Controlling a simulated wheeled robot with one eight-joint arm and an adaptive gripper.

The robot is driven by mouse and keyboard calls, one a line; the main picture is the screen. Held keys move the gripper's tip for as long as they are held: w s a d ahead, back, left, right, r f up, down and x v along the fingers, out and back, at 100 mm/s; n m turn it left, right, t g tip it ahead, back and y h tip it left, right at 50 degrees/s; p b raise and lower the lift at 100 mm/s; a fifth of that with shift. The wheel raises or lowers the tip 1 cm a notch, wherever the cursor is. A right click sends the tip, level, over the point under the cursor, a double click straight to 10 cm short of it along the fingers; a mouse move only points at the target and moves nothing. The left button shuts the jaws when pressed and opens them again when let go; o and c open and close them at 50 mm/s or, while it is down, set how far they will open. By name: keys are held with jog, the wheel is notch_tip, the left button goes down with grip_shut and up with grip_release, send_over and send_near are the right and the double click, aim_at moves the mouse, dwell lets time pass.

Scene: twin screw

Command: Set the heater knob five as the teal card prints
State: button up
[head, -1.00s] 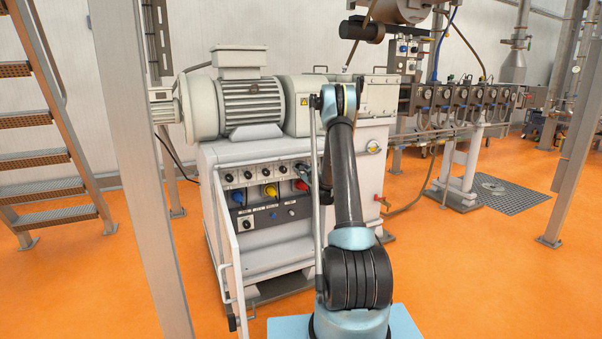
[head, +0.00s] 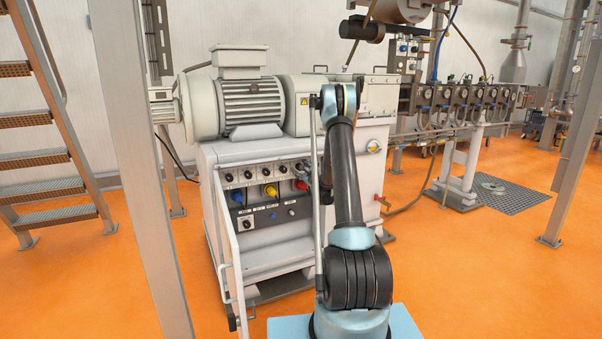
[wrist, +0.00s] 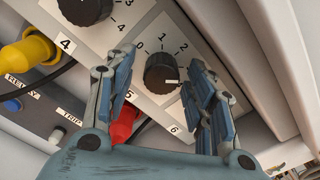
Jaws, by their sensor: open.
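The heater knob five is a round black knob (wrist: 158,72) on the pale panel in the wrist view, near a partly hidden "5" label. Printed numbers 0, 1 and 2 show around its upper edge, and a small light mark shows on its lower right. My gripper (wrist: 158,60) is open, with one finger to the left and one to the right of the knob. I cannot tell whether either finger touches it. I cannot make out a teal card in either view.
Another black knob (wrist: 84,8) is at the upper left, above a "4" label (wrist: 66,43). A yellow plug (wrist: 27,50) and a red plug (wrist: 125,124) stick out of the panel close to my gripper.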

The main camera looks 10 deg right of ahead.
jog(key=v, duration=1.2)
jog(key=s+a+r+n+g+y, duration=0.2)
jog(key=s+a+r+n+g, duration=0.2)
jog(key=s+a+r+n, duration=0.45)
jog(key=s+a+r+n+g, duration=0.2)
jog(key=s+n, duration=0.1)
jog(key=s, duration=0.4)
jog(key=s+a+r+n+g, duration=0.15)
jog(key=s+n, duration=0.25)
jog(key=s, duration=0.4)
jog(key=s+d+f+n+g+h, duration=0.2)
jog(key=s+f+n, duration=0.1)
jog(key=s, duration=0.9)
jog(key=s+d+f+n+g+h, duration=0.3)
jog(key=s+n, duration=0.1)
jog(key=s, duration=0.9)
jog(key=s+d+f+n+g+h, duration=0.2)
jog(key=s+d+f+n, duration=0.1)
jog(key=s, duration=1)
jog(key=shift+d+f+h, duration=0.2)
jog(key=shift+f+h, duration=0.1)
jog(key=shift+f, duration=0.3)
